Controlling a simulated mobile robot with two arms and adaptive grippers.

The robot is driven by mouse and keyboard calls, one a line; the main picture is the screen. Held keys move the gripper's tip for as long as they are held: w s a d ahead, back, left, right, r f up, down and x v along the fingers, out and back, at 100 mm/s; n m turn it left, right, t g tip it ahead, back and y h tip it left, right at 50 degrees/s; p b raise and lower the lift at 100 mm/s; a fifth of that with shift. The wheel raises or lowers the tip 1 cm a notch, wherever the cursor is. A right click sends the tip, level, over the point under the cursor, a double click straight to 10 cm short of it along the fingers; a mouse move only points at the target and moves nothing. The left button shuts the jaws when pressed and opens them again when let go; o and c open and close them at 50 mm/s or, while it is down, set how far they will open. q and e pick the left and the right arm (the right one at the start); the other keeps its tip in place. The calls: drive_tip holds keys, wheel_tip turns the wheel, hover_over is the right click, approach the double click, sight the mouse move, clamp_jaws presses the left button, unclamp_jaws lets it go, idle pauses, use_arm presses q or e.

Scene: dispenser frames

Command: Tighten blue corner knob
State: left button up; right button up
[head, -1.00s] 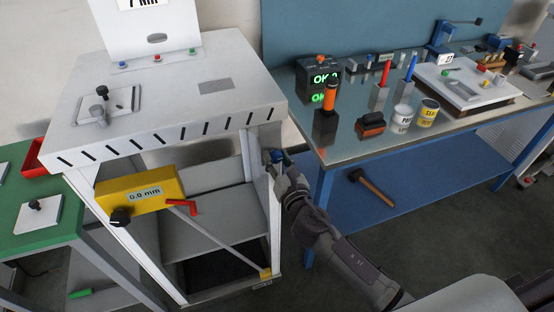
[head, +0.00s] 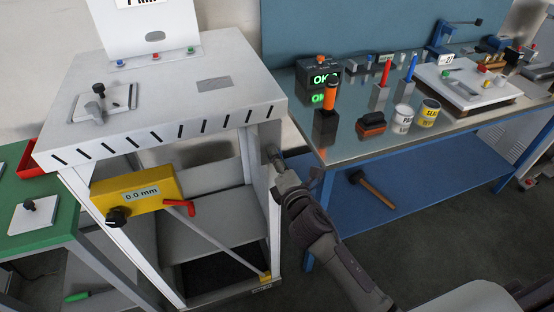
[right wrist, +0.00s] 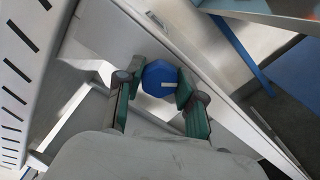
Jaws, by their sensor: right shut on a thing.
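The blue corner knob (right wrist: 159,78) sits on the white frame's corner post and shows in the right wrist view, with a pale mark on its face. My right gripper (right wrist: 158,88) has its green-padded fingers on either side of the knob and is shut on it. In the head view my right gripper (head: 275,160) is at the frame's right front post, and the knob is hidden there. The white dispenser frame (head: 180,125) stands at the left with a slotted front edge. My left gripper is not in view.
A yellow gauge box (head: 135,191) reading 0.0 mm, with a red lever (head: 180,207), is on the frame's front. A blue workbench (head: 345,140) with tools stands close on the right. A green table (head: 30,220) is at the left. A hammer (head: 371,188) lies on the bench's lower shelf.

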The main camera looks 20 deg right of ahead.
drive_tip(key=shift+f+m, duration=0.1)
drive_tip(key=shift+m, duration=3.7)
drive_tip(key=o, duration=1.1)
drive_tip(key=shift+o, duration=0.2)
drive_tip(key=shift+s, duration=0.1)
drive_tip(key=s, duration=1.2)
drive_tip(key=shift+d, duration=0.2)
drive_tip(key=shift+w, duration=0.1)
